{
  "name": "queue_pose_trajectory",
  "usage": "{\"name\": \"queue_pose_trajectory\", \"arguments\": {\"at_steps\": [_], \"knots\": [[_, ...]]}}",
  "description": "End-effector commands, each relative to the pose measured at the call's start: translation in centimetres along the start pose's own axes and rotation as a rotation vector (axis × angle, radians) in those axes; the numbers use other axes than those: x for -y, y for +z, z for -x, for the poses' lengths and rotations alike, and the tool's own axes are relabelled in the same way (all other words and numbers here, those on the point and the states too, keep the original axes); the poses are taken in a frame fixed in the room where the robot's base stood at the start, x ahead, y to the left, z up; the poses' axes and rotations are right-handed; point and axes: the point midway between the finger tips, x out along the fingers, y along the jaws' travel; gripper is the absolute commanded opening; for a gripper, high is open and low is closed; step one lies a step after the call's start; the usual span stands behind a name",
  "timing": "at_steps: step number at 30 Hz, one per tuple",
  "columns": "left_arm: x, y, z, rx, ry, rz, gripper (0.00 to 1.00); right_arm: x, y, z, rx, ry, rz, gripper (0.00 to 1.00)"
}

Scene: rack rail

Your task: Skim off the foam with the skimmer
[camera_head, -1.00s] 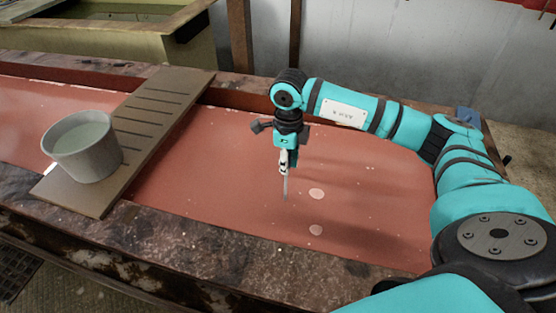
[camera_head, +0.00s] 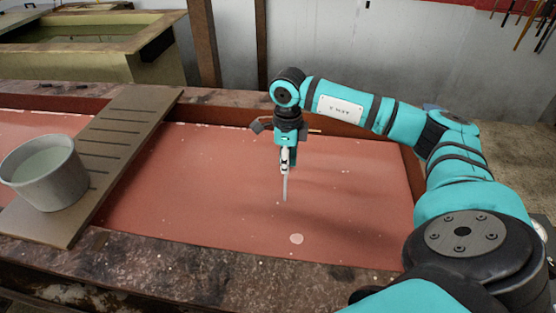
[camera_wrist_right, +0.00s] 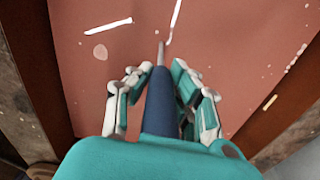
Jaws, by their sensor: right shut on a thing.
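My right gripper (camera_head: 286,158) is over the red liquid in the trough. In the right wrist view, my right gripper (camera_wrist_right: 160,95) is shut on the dark blue handle of the skimmer (camera_wrist_right: 160,105). The skimmer's thin grey shaft (camera_head: 285,188) points down to the liquid; its lower end is not clear, so I cannot tell how deep it is. A pale foam patch (camera_head: 296,239) floats nearer the front rim, and a foam patch (camera_wrist_right: 100,52) shows in the right wrist view. A grey bucket (camera_head: 45,175) stands at the left on a slatted board. My left gripper is out of view.
The slatted brown board (camera_head: 125,130) lies across the trough. The trough's rusty front rim (camera_head: 190,265) runs below the liquid (camera_head: 220,190). A yellowish tank (camera_head: 95,55) and a brown post (camera_head: 204,45) stand behind. Small pale specks dot the surface.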

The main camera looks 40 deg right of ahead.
Motion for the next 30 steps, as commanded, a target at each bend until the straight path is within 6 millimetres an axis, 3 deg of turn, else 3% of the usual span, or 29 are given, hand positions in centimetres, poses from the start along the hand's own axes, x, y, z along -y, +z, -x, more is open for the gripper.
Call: {"name": "queue_pose_trajectory", "arguments": {"at_steps": [15, 30], "knots": [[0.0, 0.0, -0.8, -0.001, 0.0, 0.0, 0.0, 2.4, -2.5, 0.1, 0.001, -0.001, -0.001, 0.0], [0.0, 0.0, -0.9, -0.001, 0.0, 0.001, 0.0, -1.5, -3.4, 0.0, 0.001, -0.001, 0.002, 0.0]]}}
